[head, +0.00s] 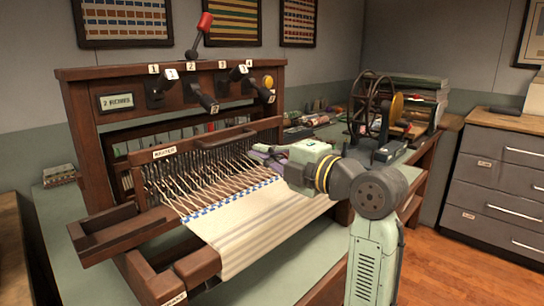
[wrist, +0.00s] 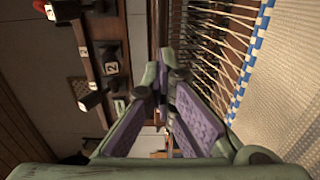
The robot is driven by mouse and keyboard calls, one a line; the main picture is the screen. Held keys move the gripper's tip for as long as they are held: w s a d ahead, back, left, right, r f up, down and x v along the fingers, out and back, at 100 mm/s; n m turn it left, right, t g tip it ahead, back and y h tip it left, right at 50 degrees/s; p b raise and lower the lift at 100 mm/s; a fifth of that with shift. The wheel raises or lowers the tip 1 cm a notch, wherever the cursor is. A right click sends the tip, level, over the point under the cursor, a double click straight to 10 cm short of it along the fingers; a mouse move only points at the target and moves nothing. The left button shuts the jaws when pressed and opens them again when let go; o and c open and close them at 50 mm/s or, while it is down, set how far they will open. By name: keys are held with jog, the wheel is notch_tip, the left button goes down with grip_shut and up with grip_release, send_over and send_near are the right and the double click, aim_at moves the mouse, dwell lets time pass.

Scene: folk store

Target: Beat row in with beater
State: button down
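The beater (head: 205,143) is a long wooden bar with a "BEATER" label, lying across the loom above the spread warp threads. Striped cream cloth (head: 262,217) lies in front, edged by a blue-and-white checked row (head: 225,198). My gripper (head: 258,153) is near the beater's right end in the head view, partly hidden by my wrist. In the wrist view, the gripper (wrist: 163,75) shows two purple-padded fingers with a gap between them. A wooden loom bar (wrist: 155,25) runs just beyond the fingertips. I cannot tell whether they touch it.
A spoked winding wheel (head: 372,105) is on the bench behind at right. A drawer cabinet (head: 505,165) stands far right. Wooden floor is open at lower right.

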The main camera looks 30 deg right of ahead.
jog(key=shift+x, duration=2.65)
jog(key=c, duration=1.2)
grip_release()
jog(key=b+v, duration=0.2)
jog(key=v, duration=0.6)
jog(key=shift+s, duration=0.1)
